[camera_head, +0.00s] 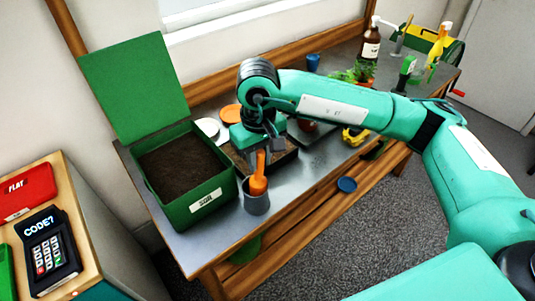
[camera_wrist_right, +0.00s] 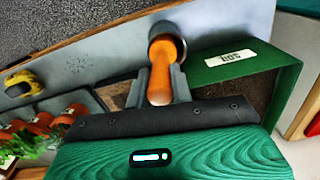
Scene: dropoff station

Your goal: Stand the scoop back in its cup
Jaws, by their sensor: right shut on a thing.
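The orange scoop (camera_head: 259,173) is upright, with its lower end at the mouth of the grey cup (camera_head: 257,203) on the bench. My right gripper (camera_head: 265,151) is above the cup and shut on the upper part of the scoop. In the right wrist view the scoop (camera_wrist_right: 162,72) lies between the two fingers (camera_wrist_right: 158,88), and its far end shows within the rim of the cup (camera_wrist_right: 153,32). How deep it sits is hard to tell. My left gripper is not in view.
A green soil box (camera_head: 212,210) with its lid up stands close left of the cup. A tray (camera_head: 284,163) with pots lies behind the gripper. The metal bench (camera_head: 210,245) is bare at the front, near its edge. A blue round thing (camera_head: 347,184) is lower right.

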